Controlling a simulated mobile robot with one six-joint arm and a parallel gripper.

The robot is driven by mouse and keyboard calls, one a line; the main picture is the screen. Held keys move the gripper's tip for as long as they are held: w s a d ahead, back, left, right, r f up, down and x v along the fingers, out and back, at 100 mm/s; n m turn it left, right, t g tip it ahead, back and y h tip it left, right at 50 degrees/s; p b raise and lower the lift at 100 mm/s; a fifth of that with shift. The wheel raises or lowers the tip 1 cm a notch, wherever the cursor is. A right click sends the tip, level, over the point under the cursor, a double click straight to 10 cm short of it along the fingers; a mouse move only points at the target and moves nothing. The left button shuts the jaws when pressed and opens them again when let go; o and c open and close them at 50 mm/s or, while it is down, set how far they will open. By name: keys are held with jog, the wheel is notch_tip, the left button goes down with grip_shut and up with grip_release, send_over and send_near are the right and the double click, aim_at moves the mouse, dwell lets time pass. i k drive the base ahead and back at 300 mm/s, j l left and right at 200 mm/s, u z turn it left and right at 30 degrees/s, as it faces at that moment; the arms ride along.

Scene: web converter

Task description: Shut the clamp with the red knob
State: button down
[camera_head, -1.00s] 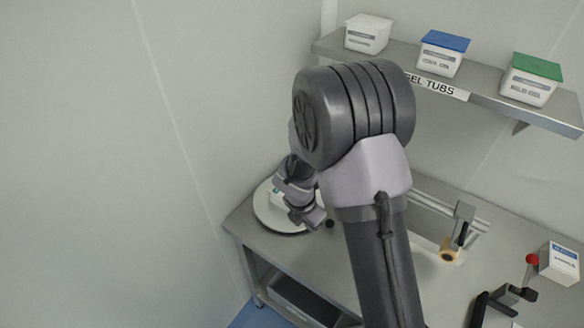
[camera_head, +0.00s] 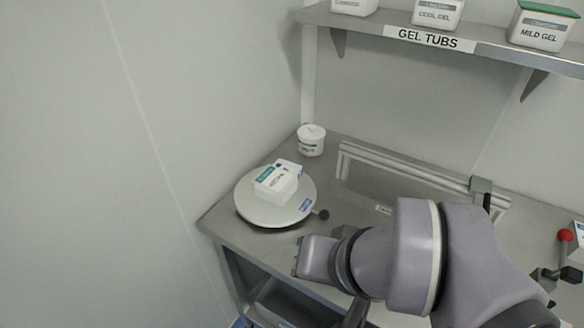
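The clamp (camera_head: 546,274) with the red knob (camera_head: 565,236) stands at the right edge of the bench. Its lever rises upright, with the red knob at the top. Part of its dark base is cut off or hidden by my arm. My arm reaches in from the lower right, and its wrist end with my gripper (camera_head: 299,256) is over the front edge of the bench, left of the clamp and well apart from it. The fingers are too unclear to tell if they are open or shut.
A round turntable (camera_head: 245,208) with a white box (camera_head: 280,188) and a black knob (camera_head: 323,215) sits at the left. A white tub (camera_head: 311,140) stands behind it. A metal rail (camera_head: 410,178) runs along the back. A shelf (camera_head: 375,27) with gel tubs hangs above.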

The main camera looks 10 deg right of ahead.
aim_at(569, 275)
jog(key=z, duration=0.4)
jog(key=k+l+z, duration=0.1)
jog(key=z, duration=0.3)
jog(key=k+z, duration=0.1)
jog(key=z, duration=0.3)
jog(key=l+z, duration=0.15)
jog(key=z, duration=0.25)
jog(key=l+z, duration=0.1)
jog(key=z, duration=0.3)
jog(key=k+l, duration=0.05)
